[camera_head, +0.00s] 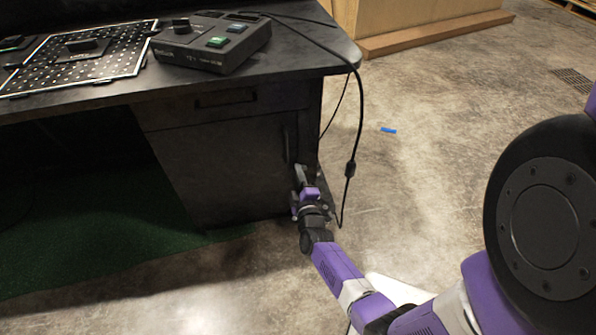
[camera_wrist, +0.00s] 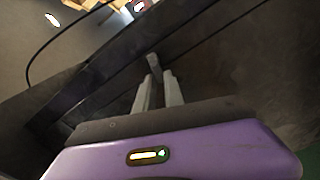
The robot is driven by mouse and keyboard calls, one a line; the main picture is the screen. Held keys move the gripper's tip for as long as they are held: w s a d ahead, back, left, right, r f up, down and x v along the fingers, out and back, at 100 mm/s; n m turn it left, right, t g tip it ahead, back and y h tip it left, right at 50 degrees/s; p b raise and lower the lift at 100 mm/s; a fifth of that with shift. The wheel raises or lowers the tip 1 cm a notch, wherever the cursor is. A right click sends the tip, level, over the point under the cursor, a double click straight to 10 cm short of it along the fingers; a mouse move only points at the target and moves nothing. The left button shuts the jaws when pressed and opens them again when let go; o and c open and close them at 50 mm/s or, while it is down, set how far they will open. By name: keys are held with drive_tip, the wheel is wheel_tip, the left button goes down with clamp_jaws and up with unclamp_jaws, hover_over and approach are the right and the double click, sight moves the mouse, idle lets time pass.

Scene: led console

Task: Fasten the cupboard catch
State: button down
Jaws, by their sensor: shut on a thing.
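The dark cupboard (camera_head: 225,165) stands under the desk with its door flush or nearly flush with the front; I cannot tell whether it is fully closed. A vertical handle (camera_head: 286,145) is on the door's right side. My gripper (camera_head: 299,172) is at the door's right edge, below the handle. In the wrist view the two pale fingers of my gripper (camera_wrist: 159,84) are shut on a small grey catch (camera_wrist: 153,60) beside the seam between door and frame. The fingers hide part of the catch, and its exact position is unclear.
A console box (camera_head: 212,42) with green buttons and a perforated panel (camera_head: 80,55) lie on the desk top (camera_head: 300,62). A black cable (camera_head: 358,120) hangs off the desk's right side, close to my arm. The concrete floor at right is mostly clear, with a small blue piece (camera_head: 388,130).

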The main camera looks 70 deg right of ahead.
drive_tip(key=shift+w+a+f+n, duration=0.15)
drive_tip(key=shift+f+n, duration=0.1)
drive_tip(key=shift+n, duration=0.4)
drive_tip(key=shift+a+f+n, duration=0.15)
drive_tip(key=shift+f+n, duration=0.1)
drive_tip(key=shift+n, duration=0.4)
drive_tip(key=shift+f, duration=0.1)
drive_tip(key=c, duration=1.6)
unclamp_jaws()
drive_tip(key=shift+o, duration=0.8)
drive_tip(key=shift+d, duration=0.15)
drive_tip(key=p+v, duration=0.3)
drive_tip(key=v, duration=0.5)
drive_tip(key=shift+d, duration=0.1)
